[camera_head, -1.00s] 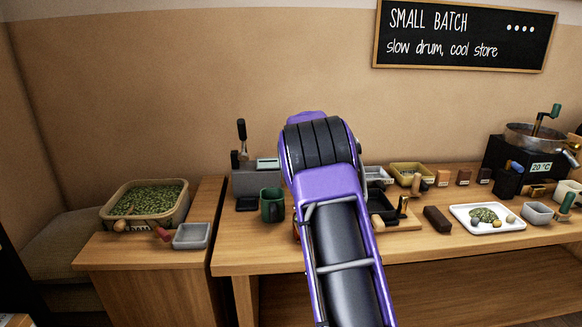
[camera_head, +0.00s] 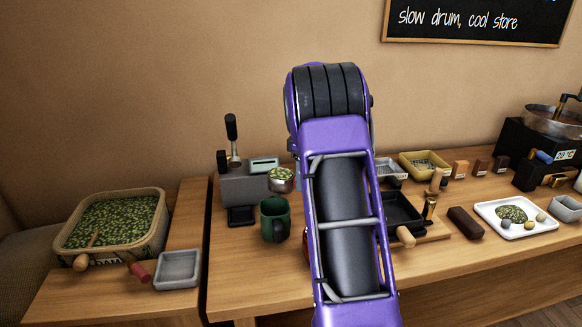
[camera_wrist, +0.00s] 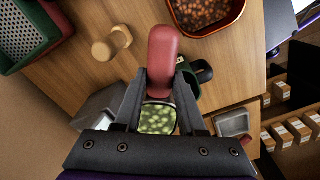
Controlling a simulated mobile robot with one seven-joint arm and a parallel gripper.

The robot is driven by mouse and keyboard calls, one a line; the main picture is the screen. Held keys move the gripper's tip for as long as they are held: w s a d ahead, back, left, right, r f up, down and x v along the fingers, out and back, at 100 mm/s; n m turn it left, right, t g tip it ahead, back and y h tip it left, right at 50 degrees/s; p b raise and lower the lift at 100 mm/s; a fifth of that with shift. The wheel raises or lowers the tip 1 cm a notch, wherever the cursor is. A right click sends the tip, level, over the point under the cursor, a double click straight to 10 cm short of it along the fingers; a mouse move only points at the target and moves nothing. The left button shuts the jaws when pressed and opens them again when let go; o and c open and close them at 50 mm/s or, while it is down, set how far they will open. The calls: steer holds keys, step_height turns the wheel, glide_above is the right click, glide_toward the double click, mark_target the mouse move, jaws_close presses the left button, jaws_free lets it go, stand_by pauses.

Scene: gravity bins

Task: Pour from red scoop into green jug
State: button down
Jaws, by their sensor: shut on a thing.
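The red scoop shows in the wrist view with its red handle (camera_wrist: 163,48) between my fingers and its bowl full of green beans. My gripper (camera_wrist: 161,80) is shut on that handle. In the head view the scoop's metal bowl (camera_head: 282,185) appears left of my arm, just above the green jug (camera_head: 274,220) in the picture; my arm hides the handle and gripper. The bowl looks roughly level, with beans in it. The jug stands upright on the table. In the wrist view the jug (camera_wrist: 204,74) is partly hidden behind the scoop handle and a finger.
A grey machine (camera_head: 243,187) stands just left of the jug. A bin of green beans (camera_head: 158,235) and a grey tray (camera_head: 178,268) are on the left table. A black pan (camera_head: 404,211) and a white tray (camera_head: 540,226) lie to the right.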

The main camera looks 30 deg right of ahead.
steer(key=shift+w, duration=0.4)
steer(key=shift+s, duration=0.1)
steer(key=shift+f, duration=1.45)
steer(key=shift+a+r+t+h, duration=0.2)
steer(key=shift+r+t+h, duration=0.1)
steer(key=shift+t+h, duration=0.55)
steer(key=shift+s+r+t+h, duration=0.1)
steer(key=shift+r+t+h, duration=0.05)
steer(key=shift+t+h, duration=0.7)
steer(key=shift+s+a+f+t+h+b, duration=0.1)
steer(key=shift+a+f+t+h+b, duration=0.05)
steer(key=shift+t+h+b, duration=0.5)
steer(key=shift+s+a+f+t+h+b, duration=0.1)
steer(key=shift+t+h+b, duration=0.45)
steer(key=shift+h, duration=0.2)
steer(key=shift+d+r, duration=0.15)
steer(key=shift+r, duration=0.1)
